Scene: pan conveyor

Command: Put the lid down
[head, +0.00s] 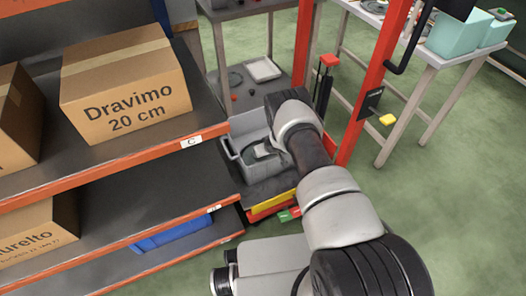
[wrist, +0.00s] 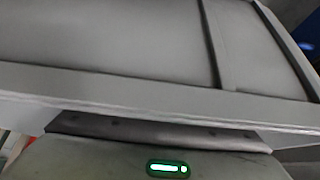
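A grey panel with a raised rim and a rib (wrist: 110,45) fills most of the wrist view, very close to the camera; it may be the lid, but I cannot tell for sure. The body of my gripper (wrist: 165,150), with a green light, shows along the bottom edge. The panel's rim crosses in front of it and the fingers are hidden, so I cannot see whether they hold it. In the head view my arm reaches down to a grey open-topped bin (head: 232,147) beside the shelf. My gripper's tips are not clear there.
An orange-edged shelf rack stands at left with a Dravimo carton (head: 125,85), another carton (head: 38,232) and a blue bin (head: 173,236). A red post (head: 372,80) and a white-topped table (head: 440,50) stand at right.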

